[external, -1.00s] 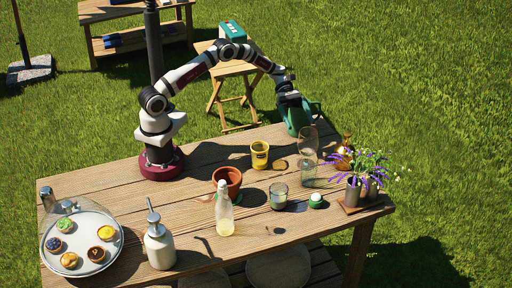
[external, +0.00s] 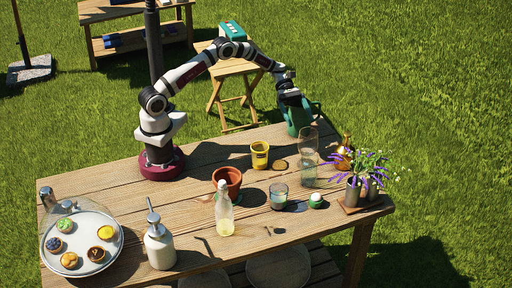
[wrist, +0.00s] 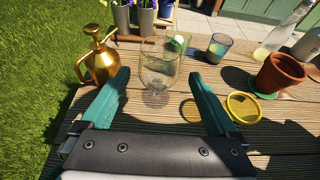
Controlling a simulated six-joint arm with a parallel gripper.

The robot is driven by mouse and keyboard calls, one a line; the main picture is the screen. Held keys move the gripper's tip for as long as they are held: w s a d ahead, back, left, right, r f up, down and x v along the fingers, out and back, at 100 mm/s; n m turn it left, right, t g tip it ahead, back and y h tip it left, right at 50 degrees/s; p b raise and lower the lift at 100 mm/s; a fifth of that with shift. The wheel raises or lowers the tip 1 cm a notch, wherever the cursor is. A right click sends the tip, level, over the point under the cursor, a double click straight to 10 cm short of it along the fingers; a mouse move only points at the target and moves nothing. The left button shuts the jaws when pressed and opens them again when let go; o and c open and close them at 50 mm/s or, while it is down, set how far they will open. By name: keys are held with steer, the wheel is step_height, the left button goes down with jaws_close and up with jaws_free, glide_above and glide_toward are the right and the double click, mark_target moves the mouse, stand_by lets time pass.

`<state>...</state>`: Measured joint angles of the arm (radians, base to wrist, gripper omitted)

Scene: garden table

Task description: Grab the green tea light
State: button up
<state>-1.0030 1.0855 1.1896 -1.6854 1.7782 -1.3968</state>
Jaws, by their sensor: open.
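The green tea light (external: 316,201) is a small white and green thing on the front right of the table, between the tumbler and the flower pots. In the wrist view the tea light (wrist: 177,42) is small and far ahead, beside the clear stemmed glass (wrist: 160,68). My gripper (external: 298,119) is over the table's back edge, well behind the tea light. In the wrist view my gripper (wrist: 159,76) has its two teal fingers wide apart, with nothing held. The stemmed glass appears between the fingers, in front of them.
The stemmed glass (external: 308,155) stands between my gripper and the tea light. Around it are a brass sprayer (wrist: 98,58), a yellow pot (external: 260,155), a terracotta pot (external: 228,180), a tumbler (external: 278,196), a bottle (external: 224,215) and flower pots (external: 362,190).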

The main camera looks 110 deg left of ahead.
step_height(320, 180, up, 10)
steer(key=f, duration=0.1)
steer(key=d+f+m+g+y, duration=0.45)
steer(key=d+m+g, duration=0.25)
steer(key=d+m, duration=0.4)
steer(key=d+f+m+g+y, duration=0.3)
steer(key=d+f+m+g, duration=0.5)
steer(key=m, duration=0.6)
steer(key=w+d+r+m+t+y, duration=0.5)
steer(key=d+r+m+y, duration=0.2)
steer(key=d+m, duration=0.45)
steer(key=w+d+r+m+t+y, duration=0.55)
steer(key=d+m+y, duration=0.35)
steer(key=m, duration=0.4)
steer(key=h, duration=0.1)
glide_toward(314, 198)
steer(key=shift+n+h, duration=0.25)
steer(key=x, duration=0.9)
steer(key=shift+a+r, duration=0.15)
steer(key=c, duration=1.5)
steer(key=shift+o, duration=0.2)
